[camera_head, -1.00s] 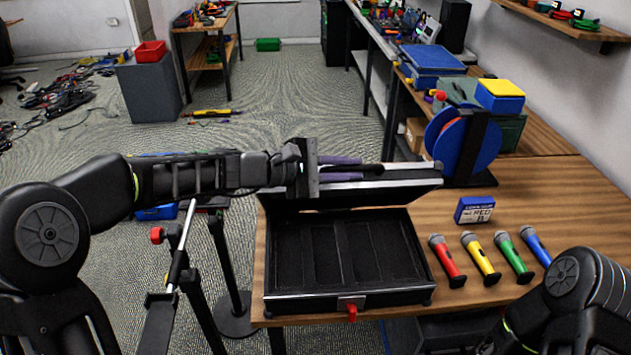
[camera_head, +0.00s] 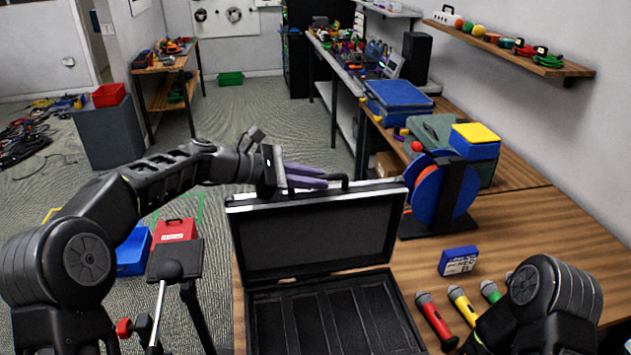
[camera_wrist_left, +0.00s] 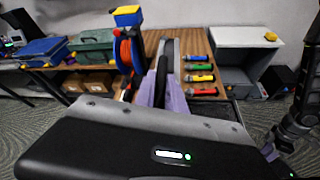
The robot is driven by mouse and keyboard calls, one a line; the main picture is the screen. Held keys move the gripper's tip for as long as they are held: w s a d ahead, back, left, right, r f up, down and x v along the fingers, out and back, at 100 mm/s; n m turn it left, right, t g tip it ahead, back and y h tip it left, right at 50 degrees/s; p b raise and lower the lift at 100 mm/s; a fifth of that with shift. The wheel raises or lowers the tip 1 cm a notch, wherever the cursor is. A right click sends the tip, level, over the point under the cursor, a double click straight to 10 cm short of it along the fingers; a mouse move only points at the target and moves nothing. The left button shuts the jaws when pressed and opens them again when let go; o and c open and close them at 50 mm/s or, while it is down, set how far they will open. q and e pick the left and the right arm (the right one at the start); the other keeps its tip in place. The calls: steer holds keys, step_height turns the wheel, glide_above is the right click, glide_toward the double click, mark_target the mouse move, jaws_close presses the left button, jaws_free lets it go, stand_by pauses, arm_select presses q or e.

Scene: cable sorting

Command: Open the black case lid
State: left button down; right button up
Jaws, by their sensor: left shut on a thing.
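The black case stands on the wooden table with its lid (camera_head: 315,232) raised, its dark lining facing me. The case base (camera_head: 330,312) shows foam with several long slots; its front edge is cut off by the frame. My left gripper (camera_head: 305,177) has purple fingers at the lid's top edge, left of the handle (camera_head: 345,184). In the left wrist view the gripper (camera_wrist_left: 164,92) is shut on the lid, whose dark edge (camera_wrist_left: 169,52) runs away between the fingers. The right arm (camera_head: 545,300) is at lower right; its gripper cannot be made out clearly.
Microphones (camera_head: 435,318) lie right of the case, partly behind my right arm. A small blue box (camera_head: 459,261) and a blue cable reel (camera_head: 428,192) on a black stand are nearby. A red box (camera_head: 174,230) and a blue bin (camera_head: 133,252) are left of the table.

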arm_select(q)
steer(key=shift+a+f, duration=0.15)
steer(key=shift+f, duration=0.25)
steer(key=c, duration=1.7)
jaws_free()
steer(key=shift+w, duration=0.1)
steer(key=shift+r, duration=0.2)
steer(key=shift+s+a+r+b, duration=0.15)
steer(key=shift+s+a+b, duration=0.15)
steer(key=shift+a, duration=0.3)
steer(key=b+v, duration=0.1)
steer(key=v, duration=0.4)
steer(key=shift+a, duration=0.15)
steer(key=shift+s+a+r+b, duration=0.25)
steer(key=shift+a+b, duration=0.1)
steer(key=shift+a, duration=0.1)
